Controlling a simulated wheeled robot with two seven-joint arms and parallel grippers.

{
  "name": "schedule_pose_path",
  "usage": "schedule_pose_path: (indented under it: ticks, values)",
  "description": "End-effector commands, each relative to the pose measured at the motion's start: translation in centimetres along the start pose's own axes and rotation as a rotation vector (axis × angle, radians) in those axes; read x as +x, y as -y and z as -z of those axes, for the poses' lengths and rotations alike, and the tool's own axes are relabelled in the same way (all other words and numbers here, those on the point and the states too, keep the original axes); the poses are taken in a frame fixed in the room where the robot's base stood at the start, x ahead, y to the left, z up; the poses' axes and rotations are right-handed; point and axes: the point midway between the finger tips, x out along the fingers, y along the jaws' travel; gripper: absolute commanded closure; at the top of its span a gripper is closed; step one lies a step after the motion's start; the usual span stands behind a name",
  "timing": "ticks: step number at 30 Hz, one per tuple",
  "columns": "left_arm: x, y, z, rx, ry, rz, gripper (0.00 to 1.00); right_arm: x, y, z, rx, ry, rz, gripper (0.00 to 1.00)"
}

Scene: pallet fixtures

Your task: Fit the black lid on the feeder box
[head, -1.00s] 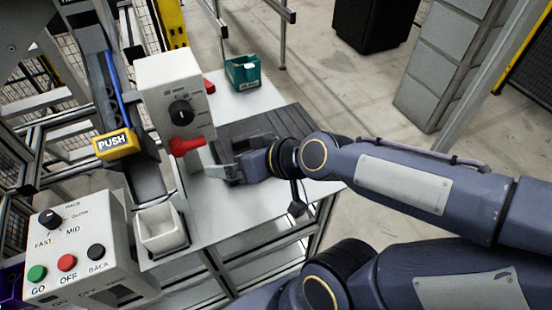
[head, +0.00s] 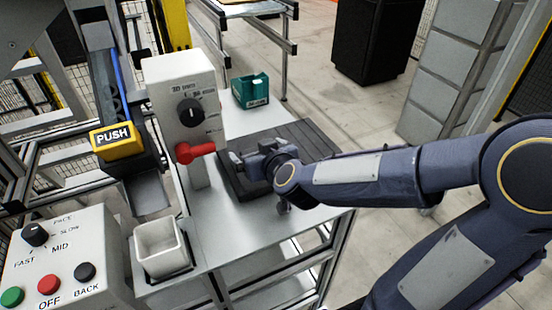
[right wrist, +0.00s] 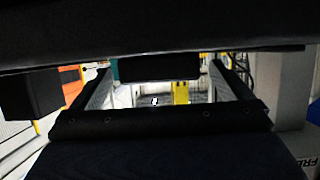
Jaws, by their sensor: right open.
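My right gripper (head: 239,161) is over the table, to the right of the red lever, with its wrist partly covering it. It is open and I see nothing held in it. A dark slab (head: 236,187) lies below it on the table; I cannot tell whether this is the black lid or part of the grooved dark mat (head: 300,136). In the right wrist view, dark edges cross the picture close up and no clear lid shows. A white open-topped box (head: 162,247) stands at the table's near left corner; I cannot tell if it is the feeder box. My left gripper is out of view.
A white control box (head: 178,88) with a dial and red lever (head: 195,152) stands left of my gripper. A teal bin (head: 251,91) is at the table's back. A yellow PUSH flap (head: 116,139) and a button panel (head: 65,260) are at left. Bare table (head: 250,235) shows in front.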

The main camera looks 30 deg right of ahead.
Motion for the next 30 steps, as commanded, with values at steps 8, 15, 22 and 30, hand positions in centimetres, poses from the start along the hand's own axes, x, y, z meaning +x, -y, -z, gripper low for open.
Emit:
schedule_pose_path:
  ticks: [8,15,22,30]
  values:
    - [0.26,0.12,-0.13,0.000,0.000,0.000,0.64,1.17,-0.03,0.05,0.000,-0.001,0.000,0.02]
    - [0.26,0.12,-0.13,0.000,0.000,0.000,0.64,1.14,-0.03,0.04,0.000,0.000,0.000,0.23]
    - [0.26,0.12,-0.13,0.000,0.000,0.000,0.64,1.13,-0.02,0.03,0.000,0.000,0.000,0.53]
    - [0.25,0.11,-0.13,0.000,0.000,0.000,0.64,1.11,-0.03,0.18,-0.001,-0.004,0.000,0.73]
